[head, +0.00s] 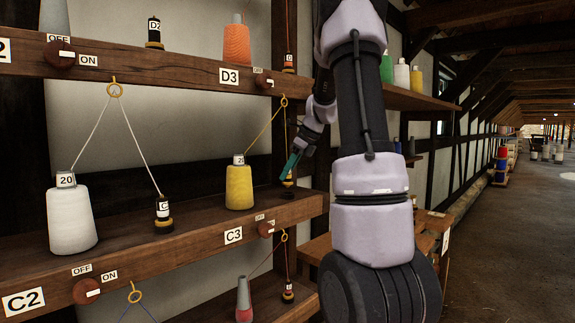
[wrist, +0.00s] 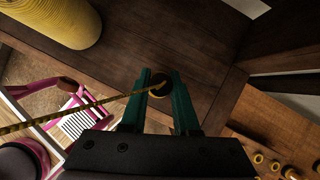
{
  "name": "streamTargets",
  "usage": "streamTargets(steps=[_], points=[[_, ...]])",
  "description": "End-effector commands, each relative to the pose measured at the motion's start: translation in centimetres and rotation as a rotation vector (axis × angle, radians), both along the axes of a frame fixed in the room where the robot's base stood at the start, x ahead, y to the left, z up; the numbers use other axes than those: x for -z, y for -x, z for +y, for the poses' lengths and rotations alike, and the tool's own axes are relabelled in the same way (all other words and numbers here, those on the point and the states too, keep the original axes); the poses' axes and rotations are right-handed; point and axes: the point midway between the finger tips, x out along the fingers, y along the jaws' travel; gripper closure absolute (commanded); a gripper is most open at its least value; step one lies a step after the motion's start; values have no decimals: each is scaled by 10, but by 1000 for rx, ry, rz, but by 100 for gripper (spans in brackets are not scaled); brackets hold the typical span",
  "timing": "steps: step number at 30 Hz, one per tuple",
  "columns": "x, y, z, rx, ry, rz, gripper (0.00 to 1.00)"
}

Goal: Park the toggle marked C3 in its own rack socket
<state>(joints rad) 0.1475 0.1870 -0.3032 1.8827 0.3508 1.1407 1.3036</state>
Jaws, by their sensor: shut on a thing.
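My gripper (head: 291,163) has teal fingers and is shut on the toggle, a small black and yellow piece (head: 288,181) at the right end of the middle shelf. In the wrist view the toggle (wrist: 160,84) shows end-on between the fingertips, with a yellow thread running off to the left. A dark round socket (head: 287,194) lies on the shelf just under the toggle. I cannot tell whether the toggle touches it. The C3 label (head: 234,235) is on that shelf's front edge. The marking on the held toggle is hidden.
A yellow cone (head: 239,187) stands left of my gripper; its thread rises to a yellow ring (head: 283,101). A white cone (head: 72,215) and another toggle (head: 163,215) stand further left. A brown knob (head: 265,229) sits on the shelf front. An aisle is open at right.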

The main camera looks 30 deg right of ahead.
Motion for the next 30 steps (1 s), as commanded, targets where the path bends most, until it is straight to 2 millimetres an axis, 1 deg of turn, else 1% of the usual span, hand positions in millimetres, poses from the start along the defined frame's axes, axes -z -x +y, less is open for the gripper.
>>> streamTargets(steps=[3,9,30], points=[[10,0,-1,2,-1,1,100],[18,0,-1,2,1,-1,100],[18,1,-1,2,1,-1,100]])
